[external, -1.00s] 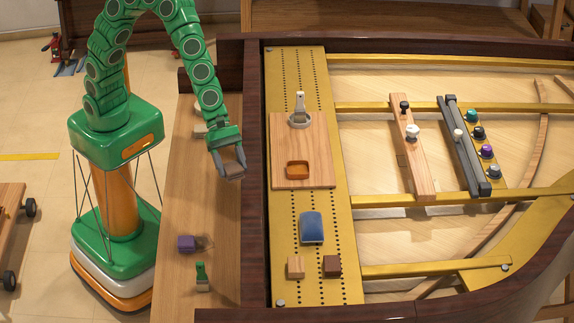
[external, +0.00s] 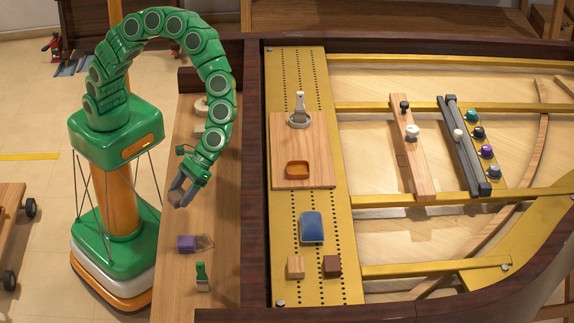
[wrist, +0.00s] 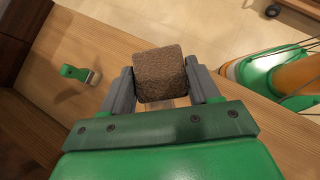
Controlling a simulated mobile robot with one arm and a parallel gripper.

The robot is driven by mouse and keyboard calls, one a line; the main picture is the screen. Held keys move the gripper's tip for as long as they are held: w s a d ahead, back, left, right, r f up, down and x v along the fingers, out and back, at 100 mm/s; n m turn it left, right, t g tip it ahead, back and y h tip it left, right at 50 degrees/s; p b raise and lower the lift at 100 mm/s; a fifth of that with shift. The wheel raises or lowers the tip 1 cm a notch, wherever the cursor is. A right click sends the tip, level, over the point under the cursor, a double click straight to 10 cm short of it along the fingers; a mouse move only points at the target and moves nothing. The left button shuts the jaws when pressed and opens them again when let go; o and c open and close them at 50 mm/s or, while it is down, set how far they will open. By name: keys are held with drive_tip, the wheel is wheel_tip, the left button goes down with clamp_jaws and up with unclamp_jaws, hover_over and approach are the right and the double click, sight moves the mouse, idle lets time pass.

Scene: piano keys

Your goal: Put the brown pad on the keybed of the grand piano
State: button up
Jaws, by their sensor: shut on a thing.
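The brown pad (wrist: 159,73) is a small rough-textured block between the two grey fingers of my gripper (wrist: 162,82) in the wrist view. My gripper is shut on it. In the external view my gripper (external: 181,197) is over the left part of the wooden keybed (external: 225,265), pointing down and left. The pad is mostly hidden behind the fingers there. The keybed also shows below the pad in the wrist view (wrist: 115,50). I cannot tell the exact gap between the pad and the keybed.
On the keybed are a purple block (external: 187,244) and a green-handled brush (external: 202,275); pale objects lie farther back. Right of the dark rim (external: 256,200), a wooden board (external: 300,155), a blue pad (external: 311,227) and two small blocks rest on the gold plate. The keybed's middle is clear.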

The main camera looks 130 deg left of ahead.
drive_tip(key=s+a+f+m+g+y, duration=0.1)
drive_tip(key=s+f+m+g+y, duration=0.4)
drive_tip(key=m, duration=0.3)
drive_tip(key=s+a+f+m+g+y, duration=0.1)
drive_tip(key=s+f+m+g+y, duration=0.1)
drive_tip(key=s+m+y, duration=0.5)
drive_tip(key=s+a+r+m+t+y, duration=0.1)
drive_tip(key=s+a+m+t+y, duration=0.25)
drive_tip(key=m, duration=0.55)
drive_tip(key=s+a+r+m+t+y, duration=0.1)
drive_tip(key=a+m+t+y, duration=0.1)
drive_tip(key=a+m+t, duration=0.5)
drive_tip(key=w+f+m, duration=0.1)
drive_tip(key=w+f, duration=0.1)
drive_tip(key=w, duration=0.2)
drive_tip(key=w+f+m+g, duration=0.1)
drive_tip(key=w+f, duration=0.2)
drive_tip(key=w, duration=0.2)
drive_tip(key=w+f+m+g, duration=0.1)
drive_tip(key=w+f, duration=0.2)
drive_tip(key=w, duration=0.1)
drive_tip(key=shift+w+d+f, duration=0.1)
drive_tip(key=shift+w, duration=0.05)
drive_tip(key=shift+w+f, duration=0.4)
drive_tip(key=shift+f, duration=1.6)
